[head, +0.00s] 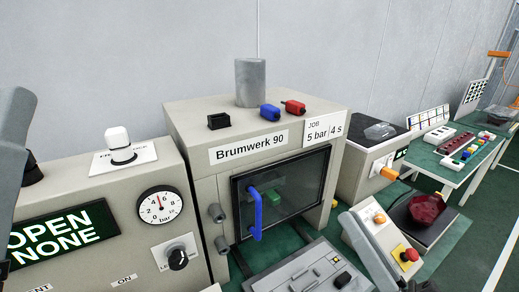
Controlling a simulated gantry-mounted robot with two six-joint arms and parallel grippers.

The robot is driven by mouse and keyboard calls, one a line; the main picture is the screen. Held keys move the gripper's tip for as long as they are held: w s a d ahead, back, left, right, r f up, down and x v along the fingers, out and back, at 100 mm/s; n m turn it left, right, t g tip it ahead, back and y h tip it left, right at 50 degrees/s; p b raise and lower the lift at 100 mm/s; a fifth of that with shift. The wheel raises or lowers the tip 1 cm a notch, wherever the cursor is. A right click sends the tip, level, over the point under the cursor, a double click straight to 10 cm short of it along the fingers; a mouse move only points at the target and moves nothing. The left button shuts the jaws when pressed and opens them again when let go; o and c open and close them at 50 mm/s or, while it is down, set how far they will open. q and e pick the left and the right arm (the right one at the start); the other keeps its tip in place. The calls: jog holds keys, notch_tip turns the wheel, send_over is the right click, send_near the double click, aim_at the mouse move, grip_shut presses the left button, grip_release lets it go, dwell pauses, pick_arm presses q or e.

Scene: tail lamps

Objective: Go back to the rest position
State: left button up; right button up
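A grey link of my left arm (12,140) stands at the left edge of the head view, and its gripper is not visible. A small dark part at the bottom edge, right of centre, seems to be my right gripper (422,286). It is mostly cut off, and I cannot tell whether it is open or shut. I see nothing held in it. It is just below the sloped control box (370,245) with an orange knob and a red button.
The Brumwerk 90 machine (190,118) has its dark glass door with a blue handle (256,212) shut. A gauge panel (110,215) reading OPEN NONE stands left. A red lamp (427,208) lies on a dark plate at right.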

jog(key=s+d+r+n+t+h, duration=0.1)
jog(key=s+r+n+t+h, duration=0.15)
jog(key=r, duration=0.75)
jog(key=s+r+n+t+h, duration=0.1)
jog(key=s+r+t+h, duration=0.2)
jog(key=r, duration=0.7)
pick_arm(q)
notch_tip(320, 180, up, 39)
jog(key=p, duration=3.9)
jog(key=shift+r, duration=0.15)
pick_arm(e)
notch_tip(320, 180, up, 37)
jog(key=d+h, duration=0.1)
jog(key=shift+s+d+r, duration=0.2)
jog(key=shift+s+d, duration=0.1)
jog(key=shift+d, duration=0.1)
jog(key=shift+n, duration=0.25)
pick_arm(q)
jog(key=c, duration=0.4)
